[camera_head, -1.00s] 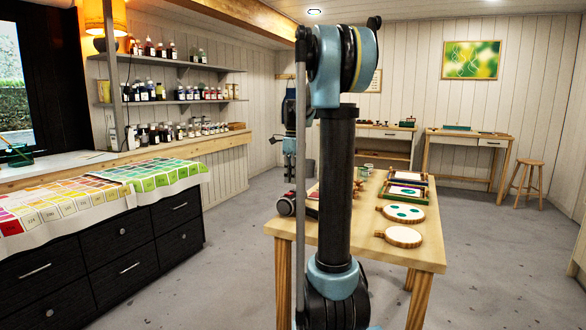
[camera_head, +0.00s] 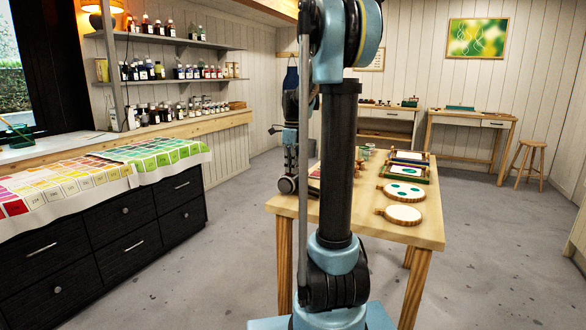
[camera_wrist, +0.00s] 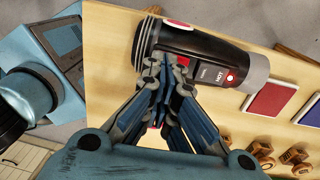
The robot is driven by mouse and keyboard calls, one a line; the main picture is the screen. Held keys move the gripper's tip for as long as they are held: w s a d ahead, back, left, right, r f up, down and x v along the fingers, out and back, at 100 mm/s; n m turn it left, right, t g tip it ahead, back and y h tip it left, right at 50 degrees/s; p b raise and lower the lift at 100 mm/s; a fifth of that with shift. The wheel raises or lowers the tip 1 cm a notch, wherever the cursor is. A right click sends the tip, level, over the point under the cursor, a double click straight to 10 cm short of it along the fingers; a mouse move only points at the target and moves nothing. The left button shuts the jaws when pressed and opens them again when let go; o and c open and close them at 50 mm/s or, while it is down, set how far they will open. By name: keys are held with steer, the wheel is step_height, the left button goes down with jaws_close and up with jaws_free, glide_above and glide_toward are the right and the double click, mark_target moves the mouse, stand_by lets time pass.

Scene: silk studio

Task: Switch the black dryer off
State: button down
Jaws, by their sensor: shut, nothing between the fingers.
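The black dryer (camera_wrist: 205,50) lies on the wooden table, with a grey ringed end at right and dark ribs at left. It has a "HOT" label, a small red mark beside the label and a small red part near my fingertips. My gripper (camera_wrist: 167,72) is shut and empty, its fingertips over the dryer's lower edge; I cannot tell whether they touch it. My arm and fingers hide part of the dryer.
The wooden table (camera_head: 425,228) holds round frames (camera_head: 403,215), trays (camera_head: 408,172) and small cups (camera_head: 362,152). A red pad (camera_wrist: 270,98), a blue pad (camera_wrist: 309,108) and carved wooden pieces (camera_wrist: 262,150) lie near the dryer. Floor left of the table is clear.

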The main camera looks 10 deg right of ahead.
steer(key=shift+d, duration=0.1)
steer(key=shift+w+d+r, duration=0.1)
steer(key=shift+w+d, duration=0.3)
steer(key=shift+w, duration=0.25)
stand_by(0.3)
steer(key=shift+r, duration=0.25)
step_height(320, 180, up, 13)
steer(key=s+a, duration=0.1)
steer(key=shift+s+r, duration=0.2)
stand_by(0.3)
steer(key=s+f+n+t, duration=0.1)
steer(key=s+f+n, duration=1.1)
steer(key=s, duration=0.5)
steer(key=s+f+n+t, duration=0.1)
steer(key=s+f+n, duration=1.2)
steer(key=s+f, duration=0.3)
steer(key=shift+s+a+f+t, duration=0.2)
steer(key=shift+s+f+t, duration=0.1)
steer(key=shift+s+t, duration=0.15)
